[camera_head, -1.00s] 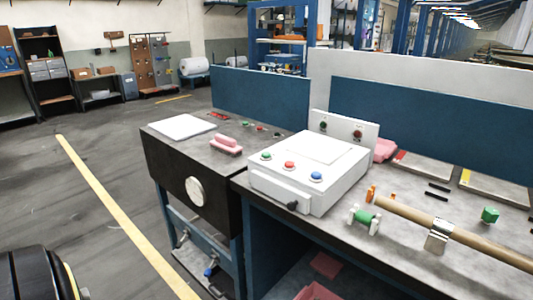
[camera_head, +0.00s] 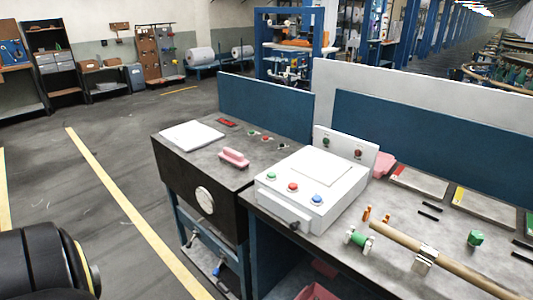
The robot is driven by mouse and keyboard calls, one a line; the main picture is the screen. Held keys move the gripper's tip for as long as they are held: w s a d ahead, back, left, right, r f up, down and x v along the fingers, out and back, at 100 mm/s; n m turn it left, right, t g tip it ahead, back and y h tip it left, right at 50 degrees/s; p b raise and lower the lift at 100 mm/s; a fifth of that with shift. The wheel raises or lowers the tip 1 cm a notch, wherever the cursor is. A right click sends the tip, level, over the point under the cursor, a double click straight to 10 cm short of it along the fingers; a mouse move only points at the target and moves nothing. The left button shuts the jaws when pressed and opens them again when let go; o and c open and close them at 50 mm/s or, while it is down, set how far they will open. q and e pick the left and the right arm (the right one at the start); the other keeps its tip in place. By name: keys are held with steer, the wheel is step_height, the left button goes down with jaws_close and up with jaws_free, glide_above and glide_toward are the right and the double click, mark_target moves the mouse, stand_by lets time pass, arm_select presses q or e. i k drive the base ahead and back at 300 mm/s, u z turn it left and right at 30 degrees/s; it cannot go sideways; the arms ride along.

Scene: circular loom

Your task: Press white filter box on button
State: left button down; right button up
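The white filter box (camera_head: 314,186) sits on the workbench in the middle of the head view. Its sloped front edge carries a green button (camera_head: 271,176), a red button (camera_head: 293,187) and a blue button (camera_head: 317,199). A raised back panel (camera_head: 345,150) on it bears one green and one red button. A dark knob (camera_head: 294,225) sticks out at its front. Neither gripper shows. A black rounded part of mine fills the lower left corner.
A darker bench (camera_head: 203,168) to the left holds a white plate (camera_head: 192,135) and a pink block (camera_head: 234,158). Blue partitions (camera_head: 264,107) stand behind. The floor at left is clear.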

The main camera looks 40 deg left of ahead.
mark_target(271, 174)
steer(key=u, duration=0.55)
steer(key=k, duration=0.65)
steer(key=u, duration=0.7)
steer(key=i, duration=1.1)
steer(key=z, duration=0.6)
